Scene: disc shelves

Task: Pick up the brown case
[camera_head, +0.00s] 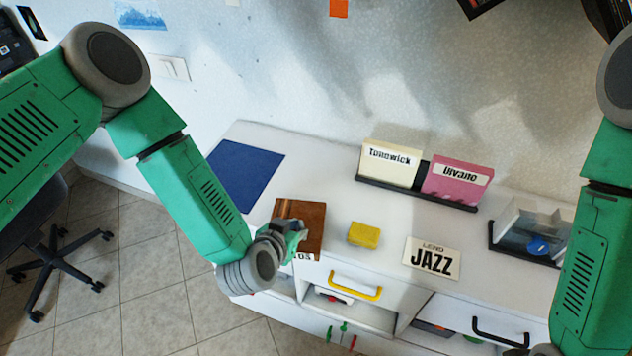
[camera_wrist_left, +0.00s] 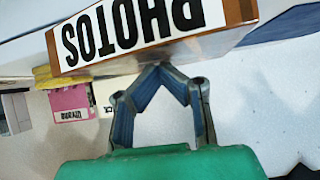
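The brown case (camera_head: 312,222) lies at the front edge of the white counter, with a white "PHOTOS" label on its front side. In the left wrist view the case (camera_wrist_left: 234,14) fills the top, its label upside down. My left gripper (camera_head: 297,230) is at the case's front left part in the head view and hides some of it. In the left wrist view the gripper's two fingertips (camera_wrist_left: 160,67) come together at the edge of the case. I see nothing between them, and contact is hard to judge. My right gripper is out of view.
A yellow block (camera_head: 364,235) and a "JAZZ" case (camera_head: 432,259) lie right of the brown case. A black rack (camera_head: 420,190) holds cream and pink cases behind. A blue mat (camera_head: 243,174) lies at the left. Yellow (camera_head: 355,285) and black (camera_head: 499,333) drawer handles stick out below.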

